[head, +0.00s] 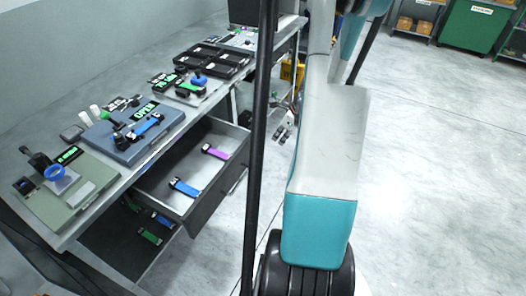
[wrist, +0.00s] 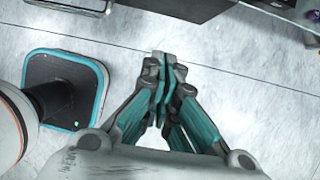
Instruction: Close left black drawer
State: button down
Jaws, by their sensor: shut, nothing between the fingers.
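The black drawer (head: 222,192) under the workbench stands pulled out, with its dark front facing the open floor. Inside it lie a blue webbing piece (head: 184,187) and a purple webbing piece (head: 215,152), each with dark ends.
The workbench (head: 75,235) carries a green board, a blue case (head: 135,128) and black trays (head: 213,60). More webbing lies on a lower shelf below the drawer. A yellow crate (head: 292,72) stands beyond my gripper.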

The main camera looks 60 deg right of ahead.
jog(key=w+f+b, duration=0.5)
jog(key=w+f, duration=0.2)
jog(key=f, duration=0.2)
jog(key=shift+w+a+f, duration=0.15)
jog(key=shift+w+a, duration=0.15)
